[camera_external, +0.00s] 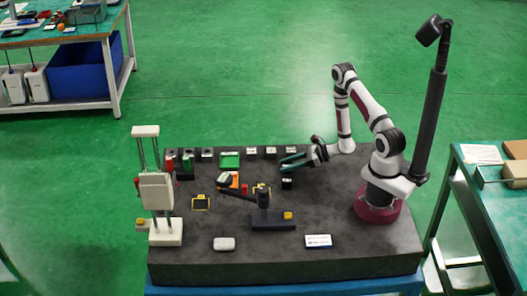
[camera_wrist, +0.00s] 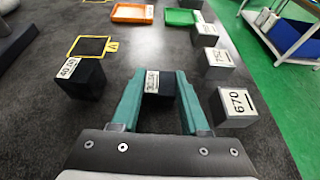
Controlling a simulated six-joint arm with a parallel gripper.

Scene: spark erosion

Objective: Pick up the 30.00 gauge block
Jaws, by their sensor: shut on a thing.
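My gripper (camera_external: 293,162) is over the back right part of the dark table. In the wrist view its two green fingers (camera_wrist: 160,88) are shut on the sides of a dark block, the 30.00 gauge block (camera_wrist: 152,82). The block has a pale label on top, too small to read surely. I cannot tell whether its underside touches the table. In the external view the fingers hide most of it. A similar block marked 40 (camera_wrist: 83,78) stands to the left, apart from the fingers; it also shows in the external view (camera_external: 287,183).
A block marked 670 (camera_wrist: 234,104) stands close right of the fingers, with more labelled blocks (camera_wrist: 216,62) beyond it in a row. Ahead are an orange tray (camera_wrist: 132,13) and a green tray (camera_wrist: 181,17). A yellow-framed pad (camera_wrist: 92,47) lies left. A dark stand (camera_external: 272,219) is in front.

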